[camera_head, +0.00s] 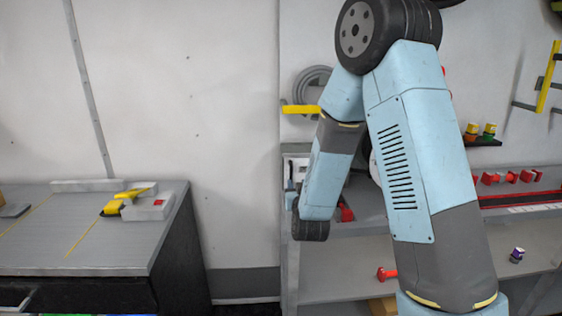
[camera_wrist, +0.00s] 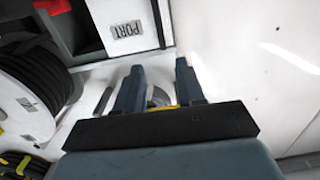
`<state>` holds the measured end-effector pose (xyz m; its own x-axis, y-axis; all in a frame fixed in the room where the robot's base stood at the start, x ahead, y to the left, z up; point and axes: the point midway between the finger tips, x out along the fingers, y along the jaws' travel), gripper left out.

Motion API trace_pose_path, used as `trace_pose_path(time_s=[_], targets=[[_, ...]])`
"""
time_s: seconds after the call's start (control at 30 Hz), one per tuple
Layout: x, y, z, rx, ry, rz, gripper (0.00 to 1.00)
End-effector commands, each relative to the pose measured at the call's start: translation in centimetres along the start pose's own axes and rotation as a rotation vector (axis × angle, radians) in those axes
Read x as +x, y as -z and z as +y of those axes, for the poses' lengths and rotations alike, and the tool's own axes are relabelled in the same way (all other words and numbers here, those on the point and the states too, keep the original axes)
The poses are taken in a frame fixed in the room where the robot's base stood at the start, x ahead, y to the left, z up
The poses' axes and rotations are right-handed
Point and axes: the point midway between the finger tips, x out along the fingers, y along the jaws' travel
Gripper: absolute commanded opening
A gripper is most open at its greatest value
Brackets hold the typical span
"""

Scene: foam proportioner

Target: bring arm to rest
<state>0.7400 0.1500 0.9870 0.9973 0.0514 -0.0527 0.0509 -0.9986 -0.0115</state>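My arm rises in the middle right of the head view, bends at a dark elbow near the top, and its forearm hangs down to a dark wrist joint in front of the shelving. My gripper (camera_wrist: 160,64) shows in the wrist view with its two dark blue fingers apart. No object is clearly held between them; a grey round shape and a yellow strip show low in the gap, and I cannot tell how far behind they are. In the head view the gripper's fingers cannot be made out clearly near the wrist.
A grey workbench (camera_head: 100,240) with a yellow-handled tool (camera_head: 124,200) stands at left. Shelving (camera_head: 345,253) at right holds red fittings (camera_head: 512,177).

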Motion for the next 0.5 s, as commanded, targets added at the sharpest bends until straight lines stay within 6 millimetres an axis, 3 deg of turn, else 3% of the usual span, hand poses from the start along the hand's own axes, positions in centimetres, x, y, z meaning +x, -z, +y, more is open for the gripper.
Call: trace_pose_path(time_s=[0.27, 0.5], targets=[[-1.1, 4.8, 1.7, 0.023, 0.032, -0.149, 0.38], [-3.7, 8.3, 3.3, 0.03, 0.054, -0.291, 0.38]])
